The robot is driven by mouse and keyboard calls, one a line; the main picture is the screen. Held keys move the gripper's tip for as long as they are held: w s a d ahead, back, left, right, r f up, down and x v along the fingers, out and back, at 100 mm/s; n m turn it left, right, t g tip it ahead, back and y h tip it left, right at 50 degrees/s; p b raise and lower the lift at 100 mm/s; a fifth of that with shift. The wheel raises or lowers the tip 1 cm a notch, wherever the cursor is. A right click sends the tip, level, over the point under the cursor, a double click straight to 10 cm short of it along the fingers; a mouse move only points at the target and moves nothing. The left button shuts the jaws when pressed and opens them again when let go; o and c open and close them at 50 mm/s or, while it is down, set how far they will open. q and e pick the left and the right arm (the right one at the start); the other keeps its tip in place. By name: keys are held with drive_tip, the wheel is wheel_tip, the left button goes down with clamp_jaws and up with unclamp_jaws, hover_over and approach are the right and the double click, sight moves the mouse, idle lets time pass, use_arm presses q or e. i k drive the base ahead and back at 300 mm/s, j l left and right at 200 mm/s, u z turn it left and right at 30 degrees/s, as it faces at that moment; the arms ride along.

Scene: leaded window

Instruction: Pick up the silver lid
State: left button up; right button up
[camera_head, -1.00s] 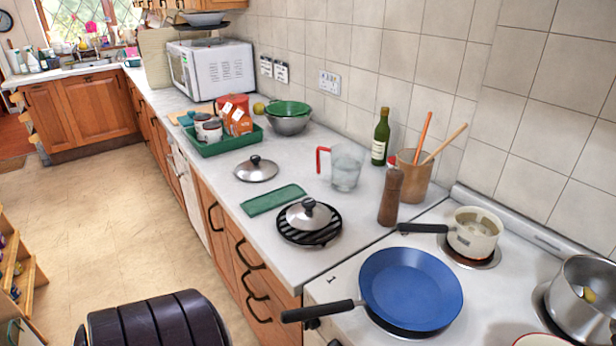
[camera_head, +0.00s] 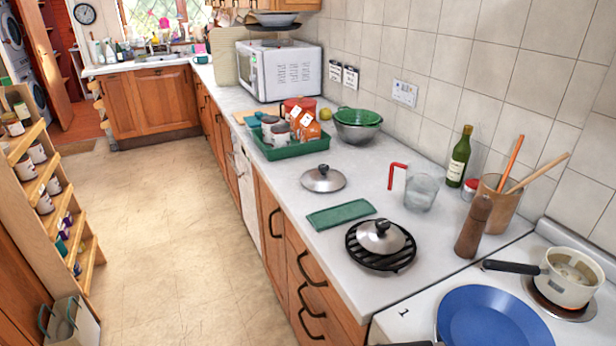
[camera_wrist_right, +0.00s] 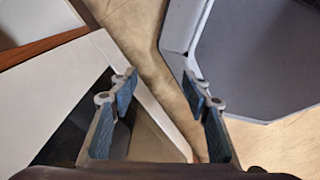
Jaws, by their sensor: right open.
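Two silver lids with dark knobs show in the head view. One silver lid (camera_head: 323,180) lies directly on the white counter, in front of the green tray. The other silver lid (camera_head: 381,238) sits on a round black slatted trivet (camera_head: 402,261) nearer the counter's front edge. My right gripper (camera_wrist_right: 162,88) shows only in the right wrist view. Its two blue-padded fingers are apart with nothing between them, over the floor beside a white surface. Neither lid shows in that view. My left gripper is not in view.
A folded green cloth (camera_head: 341,214) lies between the lids. A glass jug (camera_head: 420,190), green bottle (camera_head: 458,160) and brown pepper mill (camera_head: 472,228) stand to the right. A green tray (camera_head: 290,150) holds jars. A blue pan (camera_head: 492,322) is on the stove.

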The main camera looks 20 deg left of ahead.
sight(322, 179)
drive_tip(key=u, duration=0.5)
drive_tip(key=z, duration=0.4)
drive_tip(key=i+j+z, duration=0.1)
drive_tip(key=z, duration=0.3)
drive_tip(key=j+z, duration=0.15)
drive_tip(key=z, duration=0.25)
drive_tip(key=j+z, duration=0.25)
drive_tip(key=j, duration=0.25)
drive_tip(key=j+z, duration=0.25)
drive_tip(key=j, duration=0.3)
drive_tip(key=j+z, duration=0.3)
drive_tip(key=j, duration=0.2)
drive_tip(key=k+j+z, duration=0.1)
drive_tip(key=j+z, duration=0.15)
drive_tip(key=j, duration=0.25)
drive_tip(key=k+j+z, duration=0.25)
drive_tip(key=j, duration=0.2)
drive_tip(key=i+j, duration=0.05)
drive_tip(key=i, duration=0.05)
